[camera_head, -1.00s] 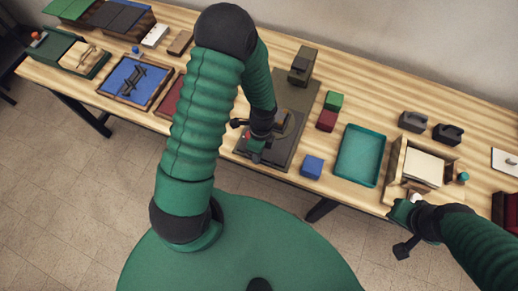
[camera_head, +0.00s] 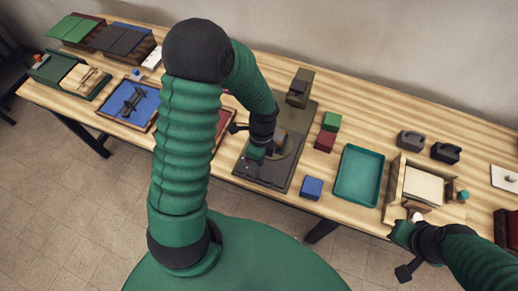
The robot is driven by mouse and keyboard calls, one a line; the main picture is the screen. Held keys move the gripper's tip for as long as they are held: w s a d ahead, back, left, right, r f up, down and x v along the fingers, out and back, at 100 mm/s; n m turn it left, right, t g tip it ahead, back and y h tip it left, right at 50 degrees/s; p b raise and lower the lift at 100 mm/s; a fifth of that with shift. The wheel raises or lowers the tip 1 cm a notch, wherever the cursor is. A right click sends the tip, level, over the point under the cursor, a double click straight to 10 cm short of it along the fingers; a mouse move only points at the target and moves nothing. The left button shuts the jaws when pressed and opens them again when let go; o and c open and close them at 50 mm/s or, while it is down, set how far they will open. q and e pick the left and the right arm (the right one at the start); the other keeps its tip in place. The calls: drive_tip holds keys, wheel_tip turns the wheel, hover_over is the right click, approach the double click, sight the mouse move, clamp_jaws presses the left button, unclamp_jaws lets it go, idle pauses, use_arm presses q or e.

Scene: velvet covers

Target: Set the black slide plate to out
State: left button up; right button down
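A dark grey-black plate (camera_head: 295,125) lies on the table near the middle. It bears a round brownish disc (camera_head: 292,147) with a small dark block (camera_head: 281,140) at it. A taller dark block (camera_head: 299,88) stands at its back end. I cannot tell which part slides. My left gripper (camera_head: 256,153) points down over the plate's front, just left of the disc; its fingers are partly hidden, and contact is unclear. My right gripper (camera_head: 402,238) is at the table's front edge by a wooden box; its fingers are not clear.
A blue cube (camera_head: 312,187), red cube (camera_head: 325,141) and green cube (camera_head: 331,121) stand right of the plate. Beyond them are a teal tray (camera_head: 358,175) and the wooden box (camera_head: 393,183). A blue tray (camera_head: 137,100) lies to the left.

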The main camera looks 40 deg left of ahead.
use_arm(q)
drive_tip(key=v, duration=0.9)
drive_tip(key=shift+r, duration=0.2)
drive_tip(key=d+n+t, duration=0.1)
drive_tip(key=n, duration=0.4)
drive_tip(key=s+d+n+t+b, duration=0.1)
drive_tip(key=n+t, duration=0.1)
drive_tip(key=n, duration=0.3)
drive_tip(key=s+d+n+t, duration=0.1)
drive_tip(key=d+n+t, duration=0.1)
drive_tip(key=n, duration=0.3)
drive_tip(key=shift+s+d+f+y+b, duration=0.1)
drive_tip(key=shift+s+d+y+b, duration=0.05)
drive_tip(key=shift+s+y+b, duration=0.15)
